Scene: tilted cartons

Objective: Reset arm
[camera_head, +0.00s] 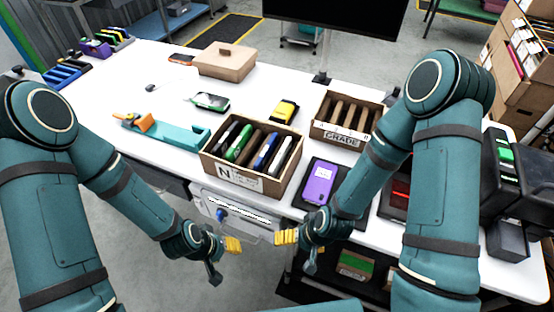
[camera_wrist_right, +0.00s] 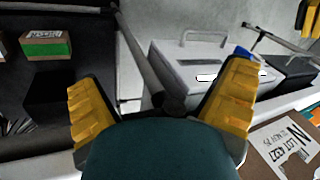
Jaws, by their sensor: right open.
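My right gripper (camera_head: 286,237) hangs in front of the table's near edge, below the carton marked N. In the right wrist view its yellow fingers (camera_wrist_right: 165,105) stand wide apart with nothing between them. My left gripper (camera_head: 232,245) hangs to its left at about the same height, its yellow fingers pointing toward the right one. Its opening is too small to make out. Both grippers are clear of the tabletop objects.
A green-and-white box (camera_wrist_right: 46,45) shows on a dark shelf.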

